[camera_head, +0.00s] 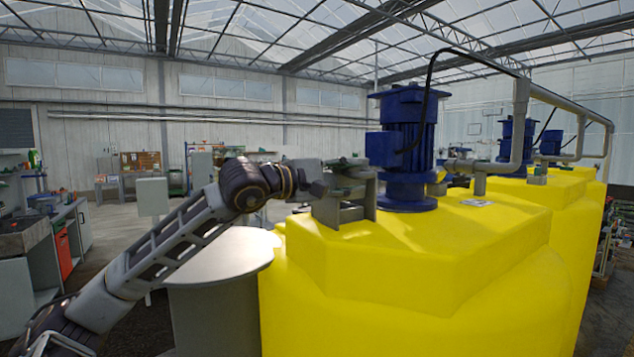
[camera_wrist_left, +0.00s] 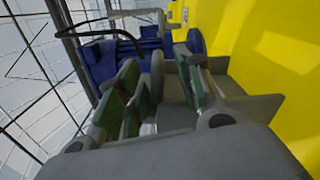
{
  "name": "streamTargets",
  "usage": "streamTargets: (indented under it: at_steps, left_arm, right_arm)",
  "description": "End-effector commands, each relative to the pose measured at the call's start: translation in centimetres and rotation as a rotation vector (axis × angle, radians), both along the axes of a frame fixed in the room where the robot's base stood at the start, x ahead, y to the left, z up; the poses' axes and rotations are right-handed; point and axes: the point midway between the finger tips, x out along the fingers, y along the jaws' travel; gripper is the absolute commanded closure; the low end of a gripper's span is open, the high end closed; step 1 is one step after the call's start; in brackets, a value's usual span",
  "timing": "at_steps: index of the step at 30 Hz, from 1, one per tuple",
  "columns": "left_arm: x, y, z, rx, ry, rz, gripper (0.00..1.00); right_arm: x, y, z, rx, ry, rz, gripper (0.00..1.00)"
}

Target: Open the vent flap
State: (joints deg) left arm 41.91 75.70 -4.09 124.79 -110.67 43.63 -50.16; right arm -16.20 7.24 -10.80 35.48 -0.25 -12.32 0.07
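The vent appears to be a grey box-like fitting (camera_head: 345,208) on top of the near yellow tank, beside a blue motor. My left gripper (camera_head: 352,170) is at the top of this fitting, coming in from the left. In the left wrist view its two grey fingers with green pads (camera_wrist_left: 160,98) stand apart. Grey parts of the fitting (camera_wrist_left: 176,88), with a rounded disc-like edge, show between and just beyond the fingers. I cannot tell whether the fingers touch them. The flap's own outline and angle are not clear, as the gripper covers much of it. My right gripper is not in view.
The yellow tank (camera_head: 400,265) fills the front right. The blue motor (camera_head: 402,140) stands close right of the gripper, with a black cable looping above it. Grey pipes (camera_head: 520,125) run behind. A round grey-lidded drum (camera_head: 215,257) stands left of the tank, below my left arm.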

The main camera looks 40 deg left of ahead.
Motion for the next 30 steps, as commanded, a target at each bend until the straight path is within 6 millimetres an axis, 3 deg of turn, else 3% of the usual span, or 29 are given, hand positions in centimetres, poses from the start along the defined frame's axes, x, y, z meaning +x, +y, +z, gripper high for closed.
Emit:
streamTargets:
  at_steps: [30]
  left_arm:
    - [-2.3, 0.2, 0.0, 0.007, 0.003, -0.009, 0.65]
  right_arm:
    - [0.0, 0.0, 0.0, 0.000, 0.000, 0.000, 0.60]
